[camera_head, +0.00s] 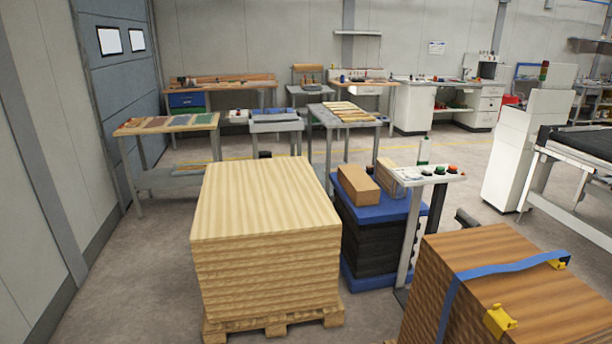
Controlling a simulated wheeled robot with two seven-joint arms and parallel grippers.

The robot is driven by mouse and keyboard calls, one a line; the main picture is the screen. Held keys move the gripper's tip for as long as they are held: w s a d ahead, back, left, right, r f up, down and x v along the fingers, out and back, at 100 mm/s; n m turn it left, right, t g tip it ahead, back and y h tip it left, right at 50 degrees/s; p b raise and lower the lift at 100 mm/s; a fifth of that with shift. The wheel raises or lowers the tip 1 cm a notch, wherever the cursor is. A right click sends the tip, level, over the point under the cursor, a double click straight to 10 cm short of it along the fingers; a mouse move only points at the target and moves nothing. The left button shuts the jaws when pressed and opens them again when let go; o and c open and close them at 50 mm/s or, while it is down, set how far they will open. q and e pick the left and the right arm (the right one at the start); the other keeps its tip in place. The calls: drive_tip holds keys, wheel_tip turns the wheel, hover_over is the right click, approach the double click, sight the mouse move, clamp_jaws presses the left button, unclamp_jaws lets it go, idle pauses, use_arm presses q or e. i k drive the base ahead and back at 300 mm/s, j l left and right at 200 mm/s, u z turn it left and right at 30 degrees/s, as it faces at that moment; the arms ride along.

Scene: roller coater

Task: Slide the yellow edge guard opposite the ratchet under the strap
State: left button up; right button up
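A brown wood-grained stack (520,288) stands at the lower right, cut off by the frame's edges. A blue strap (512,268) runs up its left face and across its top. One yellow edge guard (500,320) lies on the top near the front, apart from the strap. A second yellow piece (558,265) sits at the strap's far right end by the edge; I cannot tell whether it is fully under the strap. I cannot make out the ratchet. Neither gripper is in view.
A pale board stack (265,205) on a wooden pallet (275,324) stands left of the strapped stack. Between them are a white control post (411,235) and a blue-topped black stack (385,212) with boxes. Workbenches line the back. Floor at left is clear.

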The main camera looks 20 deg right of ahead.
sight(496, 320)
drive_tip(key=i+z, duration=0.5)
drive_tip(key=z, duration=0.2)
drive_tip(key=i+z, duration=0.35)
drive_tip(key=i+l+z, duration=0.3)
drive_tip(key=i+z, duration=0.25)
drive_tip(key=i, duration=0.05)
